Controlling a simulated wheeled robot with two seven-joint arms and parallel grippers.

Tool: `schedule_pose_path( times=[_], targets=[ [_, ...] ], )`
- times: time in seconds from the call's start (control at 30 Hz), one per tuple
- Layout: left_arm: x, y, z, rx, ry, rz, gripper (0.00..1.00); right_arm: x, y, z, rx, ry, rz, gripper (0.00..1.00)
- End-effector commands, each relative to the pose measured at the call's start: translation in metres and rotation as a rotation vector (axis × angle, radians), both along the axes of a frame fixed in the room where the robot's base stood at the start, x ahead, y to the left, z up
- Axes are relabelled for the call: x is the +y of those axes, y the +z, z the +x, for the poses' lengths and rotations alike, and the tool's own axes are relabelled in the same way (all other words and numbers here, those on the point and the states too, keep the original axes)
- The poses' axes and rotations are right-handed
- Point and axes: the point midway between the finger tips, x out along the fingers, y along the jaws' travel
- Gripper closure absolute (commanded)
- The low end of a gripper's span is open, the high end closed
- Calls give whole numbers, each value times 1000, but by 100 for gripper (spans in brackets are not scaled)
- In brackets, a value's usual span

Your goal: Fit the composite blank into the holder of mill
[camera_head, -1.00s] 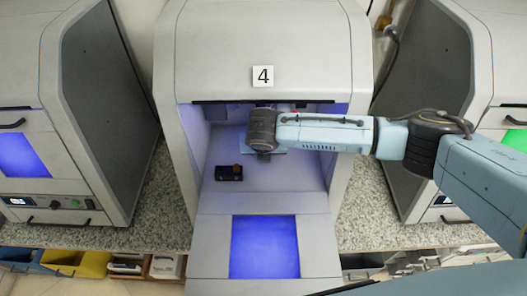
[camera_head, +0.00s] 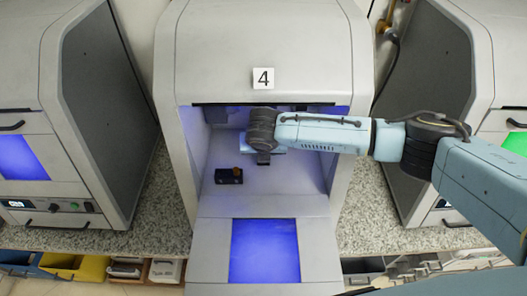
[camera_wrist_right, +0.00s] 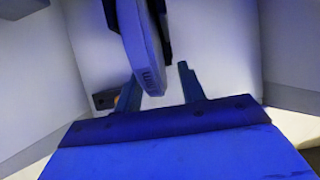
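The mill (camera_head: 215,60) marked 4 stands open in the head view. My right arm reaches into its chamber, and my right gripper (camera_head: 264,158) is inside near the back. In the right wrist view my right gripper (camera_wrist_right: 160,82) has its fingers apart. A pale grey-blue slab with small print, seemingly the blank (camera_wrist_right: 140,45), comes down from the top, its lower end between the fingers. A gap shows between it and the right finger. Dark parts, perhaps the holder (camera_wrist_right: 163,18), flank its upper end. The head view hides the blank behind my wrist. My left gripper is not in view.
A small black block with an orange knob (camera_head: 228,176) sits on the chamber floor, left of my gripper. The lowered door (camera_head: 210,250) lies in front. Other mills stand at left (camera_head: 95,110) and right (camera_head: 425,90). A yellow bin (camera_head: 90,268) is below the counter.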

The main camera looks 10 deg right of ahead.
Motion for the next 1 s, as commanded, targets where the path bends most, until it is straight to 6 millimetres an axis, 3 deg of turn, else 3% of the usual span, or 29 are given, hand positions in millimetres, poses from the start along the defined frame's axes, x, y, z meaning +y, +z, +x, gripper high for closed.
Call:
schedule_pose_path(
  times=[0.17,0.33,0.7,1.0],
  targets=[
    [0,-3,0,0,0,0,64,1,7,-3,-1,1,2,60],
    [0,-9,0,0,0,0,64,3,29,-13,-4,4,2,60],
    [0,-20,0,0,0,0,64,18,25,-90,0,4,1,60],
    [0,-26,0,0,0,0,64,26,27,-127,-1,2,1,60]
  ],
)
